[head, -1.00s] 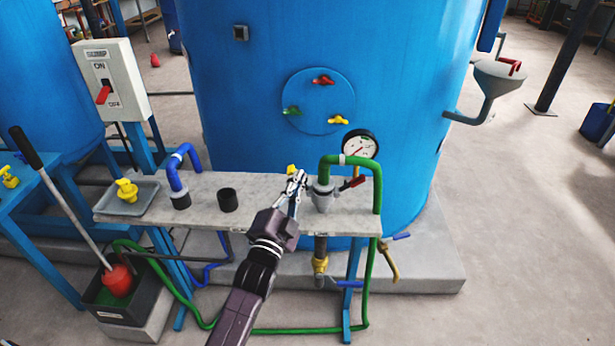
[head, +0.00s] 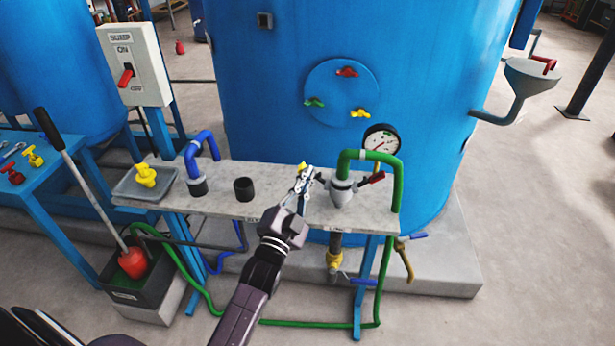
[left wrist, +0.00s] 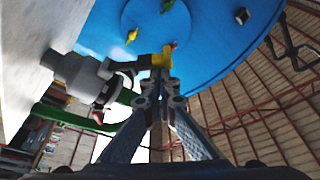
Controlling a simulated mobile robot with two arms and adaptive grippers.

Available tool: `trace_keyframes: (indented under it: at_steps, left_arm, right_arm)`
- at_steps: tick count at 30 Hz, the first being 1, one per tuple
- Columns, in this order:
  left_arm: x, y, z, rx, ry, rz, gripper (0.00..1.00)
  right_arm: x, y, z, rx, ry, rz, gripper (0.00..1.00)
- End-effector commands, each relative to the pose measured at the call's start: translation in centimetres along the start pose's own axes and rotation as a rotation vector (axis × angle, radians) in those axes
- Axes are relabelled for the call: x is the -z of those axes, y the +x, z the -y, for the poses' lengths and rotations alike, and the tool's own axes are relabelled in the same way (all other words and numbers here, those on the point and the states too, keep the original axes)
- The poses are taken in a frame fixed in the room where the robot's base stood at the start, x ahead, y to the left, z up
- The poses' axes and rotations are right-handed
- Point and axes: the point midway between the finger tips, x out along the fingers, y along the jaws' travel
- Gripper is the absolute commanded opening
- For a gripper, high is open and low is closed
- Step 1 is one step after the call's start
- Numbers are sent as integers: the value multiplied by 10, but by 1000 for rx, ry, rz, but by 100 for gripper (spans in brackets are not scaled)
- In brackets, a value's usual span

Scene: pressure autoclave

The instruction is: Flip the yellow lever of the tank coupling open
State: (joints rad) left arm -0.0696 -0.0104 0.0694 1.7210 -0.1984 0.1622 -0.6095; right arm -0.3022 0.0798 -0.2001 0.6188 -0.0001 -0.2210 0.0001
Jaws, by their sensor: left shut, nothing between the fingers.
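The tank coupling (head: 341,190) is a grey fitting under the green hose on the bench; it also shows in the left wrist view (left wrist: 82,76). Its yellow lever (head: 301,166) sticks out to the left, and its red lever (head: 377,178) sticks out to the right. My left gripper (head: 304,177) is shut and empty, left of the coupling and right at the yellow lever. In the left wrist view, the yellow lever (left wrist: 153,61) lies just beyond the closed fingertips (left wrist: 160,84); they seem to touch it. The fingers partly hide the lever in the head view. My right gripper is not in view.
A black cup (head: 244,189) and a blue hose elbow (head: 202,146) stand left on the bench. A pressure gauge (head: 381,140) is close behind the coupling. The blue tank (head: 430,70) rises behind. A switch box (head: 137,65) is at the left.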

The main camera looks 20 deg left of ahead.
Motion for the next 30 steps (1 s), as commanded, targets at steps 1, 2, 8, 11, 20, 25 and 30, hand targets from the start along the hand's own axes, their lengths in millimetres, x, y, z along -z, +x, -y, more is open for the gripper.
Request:
trace_keyframes:
  at_steps: [1, 2, 8, 11, 20, 25, 30]
  left_arm:
    - [-2, -1, -1, -3, 1, 5, 0]
    - [-2, -1, -1, -3, 1, 5, 0]
    - [-3, -1, -1, -4, 1, 6, 0]
    - [-3, -6, -2, -5, 1, 7, 0]
    - [-2, -57, -2, -5, 2, 6, 0]
    - [-1, -90, -1, -3, 1, 5, 0]
    - [0, -112, -1, -2, 1, 3, 0]
  right_arm:
    - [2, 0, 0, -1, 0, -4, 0]
    - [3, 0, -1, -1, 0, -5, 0]
    - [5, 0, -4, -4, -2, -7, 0]
    - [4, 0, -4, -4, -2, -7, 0]
    - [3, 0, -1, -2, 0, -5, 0]
    - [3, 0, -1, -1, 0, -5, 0]
    - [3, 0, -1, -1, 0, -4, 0]
